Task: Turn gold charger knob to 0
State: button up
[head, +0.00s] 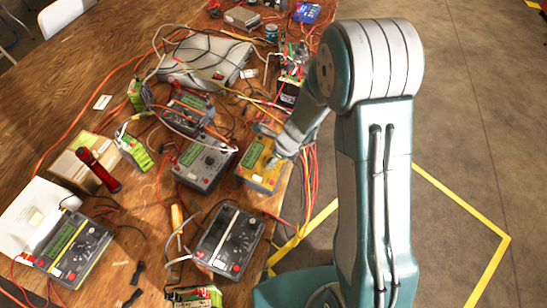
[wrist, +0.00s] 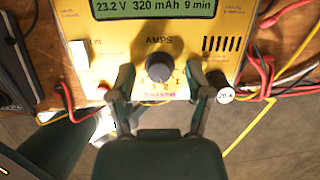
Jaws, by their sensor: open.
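The gold charger (head: 257,172) lies near the right edge of the wooden table in the head view. It fills the upper middle of the wrist view (wrist: 110,27), with a lit green display (wrist: 155,9) reading 23.2 V, 320 mAh, 9 min. Its dark round knob (wrist: 159,68) sits under the AMPS label, above a partly covered dial scale. My gripper (wrist: 159,80) is open, one finger on each side of the knob's lower part. I cannot tell whether either finger touches it. In the head view my arm hides part of the charger and the knob.
Grey chargers (head: 204,163) and (head: 229,240) sit left of and below the gold one. Red and yellow cables (head: 308,175) run along the table edge by my arm. Open floor (head: 460,130) is at right.

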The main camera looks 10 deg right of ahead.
grip_shut()
jog(key=shift+n, duration=0.4)
jog(key=n+g, duration=0.1)
jog(key=n, duration=0.4)
jog(key=shift+w, duration=0.1)
jog(key=n+g, duration=0.1)
jog(key=n, duration=0.5)
jog(key=shift+w+n, duration=0.1)
jog(key=shift+n, duration=0.2)
dwell(0.4)
grip_release()
